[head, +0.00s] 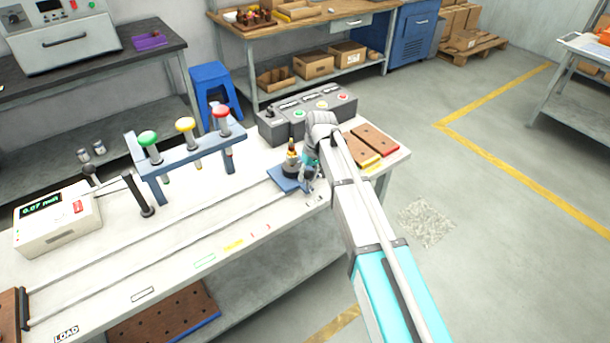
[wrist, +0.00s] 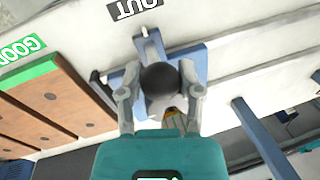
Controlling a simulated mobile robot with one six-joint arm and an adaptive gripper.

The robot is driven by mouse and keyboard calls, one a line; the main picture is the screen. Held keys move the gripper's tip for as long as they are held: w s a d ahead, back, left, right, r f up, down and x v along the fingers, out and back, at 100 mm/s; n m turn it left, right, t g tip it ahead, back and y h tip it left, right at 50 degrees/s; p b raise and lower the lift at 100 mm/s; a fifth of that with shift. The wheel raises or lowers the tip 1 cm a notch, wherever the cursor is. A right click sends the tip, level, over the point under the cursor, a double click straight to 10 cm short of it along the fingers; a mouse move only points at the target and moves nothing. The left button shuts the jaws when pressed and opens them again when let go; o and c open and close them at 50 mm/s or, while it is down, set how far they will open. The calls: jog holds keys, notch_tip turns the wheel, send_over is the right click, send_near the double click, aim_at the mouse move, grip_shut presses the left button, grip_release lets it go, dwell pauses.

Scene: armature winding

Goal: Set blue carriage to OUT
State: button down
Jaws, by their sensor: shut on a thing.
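The blue carriage (head: 283,180) sits at the right end of the two long rails on the white bench, with a dark part with a brass tip on it. In the wrist view the carriage (wrist: 198,64) lies beyond my gripper and carries a dark ball knob (wrist: 160,78). My gripper (head: 308,182) is at the carriage's right side, its fingers on either side of the knob and shut on it. The OUT label (wrist: 133,7) is on the bench just beyond the carriage. My arm hides part of the bench in the head view.
A green GOOD label (wrist: 22,48) and brown wooden racks (wrist: 50,100) lie left of the carriage in the wrist view. A grey control box (head: 312,112) stands behind. The LOAD label (head: 66,332) marks the far end.

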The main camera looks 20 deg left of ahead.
jog(key=shift+w+d, duration=0.15)
jog(key=shift+w, duration=0.35)
jog(key=shift+c, duration=1.3)
grip_release()
jog(key=shift+w+d, duration=0.1)
jog(key=shift+s, duration=0.3)
jog(key=shift+s+d, duration=0.2)
jog(key=shift+s, duration=0.1)
jog(key=s+d+m+p, duration=0.1)
jog(key=s+d+m, duration=0.2)
jog(key=d, duration=1.2)
jog(key=s+d+r+m+t+h, duration=0.1)
jog(key=s+d+m, duration=0.2)
jog(key=d, duration=1.2)
jog(key=s+d+r+m+p, duration=0.1)
jog(key=s+d+m, duration=0.2)
jog(key=d, duration=1.1)
jog(key=shift+s+d+r+m+t+p, duration=0.2)
jog(key=shift+s+d+m+t+p, duration=0.15)
jog(key=shift+s, duration=0.4)
